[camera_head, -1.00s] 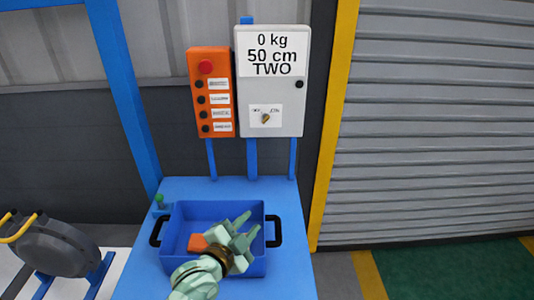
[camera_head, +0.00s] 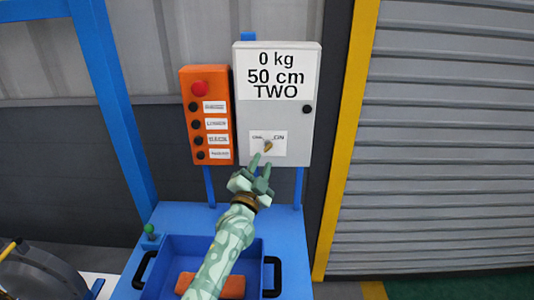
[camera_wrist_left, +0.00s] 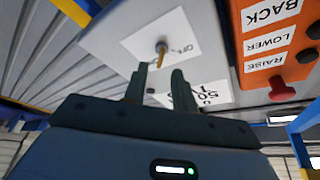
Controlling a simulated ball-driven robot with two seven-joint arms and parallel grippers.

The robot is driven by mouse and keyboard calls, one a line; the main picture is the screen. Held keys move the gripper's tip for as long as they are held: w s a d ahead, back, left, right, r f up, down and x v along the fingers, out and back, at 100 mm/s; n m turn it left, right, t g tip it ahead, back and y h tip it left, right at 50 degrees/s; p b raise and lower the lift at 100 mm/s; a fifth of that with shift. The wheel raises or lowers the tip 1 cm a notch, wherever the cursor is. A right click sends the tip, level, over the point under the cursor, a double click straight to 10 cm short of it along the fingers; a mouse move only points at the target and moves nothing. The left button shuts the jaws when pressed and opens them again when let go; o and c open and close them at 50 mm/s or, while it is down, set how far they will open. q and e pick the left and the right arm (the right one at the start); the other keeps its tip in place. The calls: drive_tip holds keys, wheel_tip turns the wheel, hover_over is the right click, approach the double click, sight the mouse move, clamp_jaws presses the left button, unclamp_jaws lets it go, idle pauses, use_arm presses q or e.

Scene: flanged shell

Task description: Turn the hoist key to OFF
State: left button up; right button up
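The hoist key (camera_head: 268,146) is a small brass-coloured key on a white label on the grey control box (camera_head: 227,150). The label reads ON to the right of the key; the smaller word on its left is OFF, legible in the left wrist view. The key (camera_wrist_left: 161,48) also shows there, just beyond the fingertips. My left gripper (camera_head: 262,164) is open and empty, just below the key in the head view. Its two fingers (camera_wrist_left: 160,76) stand apart, and I see no clear contact with the key. My right gripper is not in view.
An orange button panel (camera_head: 206,115) with a red knob hangs left of the box. Below is a blue table (camera_head: 182,215) with a blue tray (camera_head: 205,240) holding an orange block (camera_head: 232,287). A grey shutter (camera_head: 440,150) stands at the right.

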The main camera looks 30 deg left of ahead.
sight(267, 151)
use_arm(q)
drive_tip(key=x, duration=0.4)
drive_tip(key=shift+w+b, duration=0.2)
drive_tip(key=shift+b, duration=0.1)
drive_tip(key=shift+w+a+r, duration=0.1)
drive_tip(key=shift+w+r, duration=0.05)
drive_tip(key=shift+w, duration=0.25)
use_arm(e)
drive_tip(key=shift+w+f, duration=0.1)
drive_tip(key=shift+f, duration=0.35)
use_arm(q)
drive_tip(key=shift+c, duration=0.4)
clamp_jaws()
